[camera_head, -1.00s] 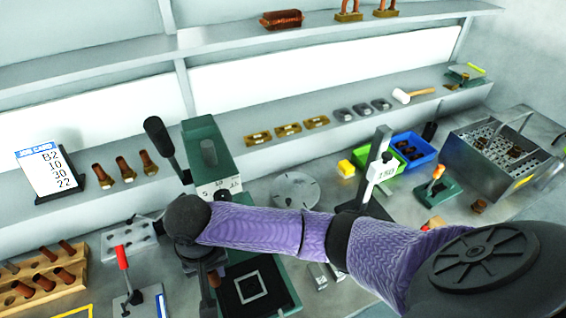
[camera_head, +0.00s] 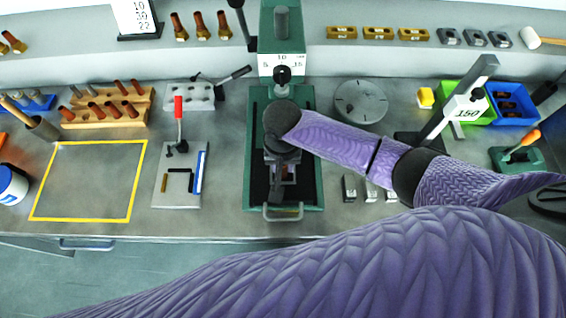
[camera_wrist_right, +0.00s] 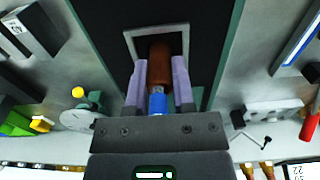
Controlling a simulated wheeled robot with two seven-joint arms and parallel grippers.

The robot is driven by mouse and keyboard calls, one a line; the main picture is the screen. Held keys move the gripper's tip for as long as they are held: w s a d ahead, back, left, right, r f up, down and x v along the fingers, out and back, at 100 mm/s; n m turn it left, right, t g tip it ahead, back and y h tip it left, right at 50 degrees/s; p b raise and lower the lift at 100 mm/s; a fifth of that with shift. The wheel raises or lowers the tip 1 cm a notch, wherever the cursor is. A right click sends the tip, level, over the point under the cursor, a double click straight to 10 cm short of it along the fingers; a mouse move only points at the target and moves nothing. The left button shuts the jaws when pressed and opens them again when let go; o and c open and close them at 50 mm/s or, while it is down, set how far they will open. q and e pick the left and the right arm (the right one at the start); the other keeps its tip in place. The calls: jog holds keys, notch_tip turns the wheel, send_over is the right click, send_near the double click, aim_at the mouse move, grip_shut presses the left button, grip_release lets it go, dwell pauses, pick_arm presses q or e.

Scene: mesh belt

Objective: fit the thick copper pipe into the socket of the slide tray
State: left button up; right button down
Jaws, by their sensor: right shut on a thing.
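The slide tray (camera_head: 256,196) is a dark bed in a green frame, with a grey handle at its front. Its socket has a pale square rim, seen in the right wrist view (camera_wrist_right: 130,46). My right gripper (camera_head: 284,174) is above the tray, pointing down. In the wrist view its purple fingers (camera_wrist_right: 158,72) are shut on the thick copper pipe (camera_wrist_right: 158,56), whose far end appears inside the square rim's outline. I cannot tell how deep it sits. A blue piece (camera_wrist_right: 157,102) shows between the fingers. My left gripper is not in view.
The green press head (camera_head: 281,32) stands behind the tray. A clamp fixture (camera_head: 180,180) is to the left, a round grey disc (camera_head: 361,101) and small metal blocks (camera_head: 349,188) to the right. A yellow-outlined area (camera_head: 90,180) at the left is clear.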

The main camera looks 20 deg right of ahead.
jog(key=shift+f, duration=0.1)
jog(key=shift+c, duration=2.3)
grip_release()
notch_tip(320, 180, up, 12)
jog(key=p, duration=0.3)
jog(key=shift+r, duration=0.2)
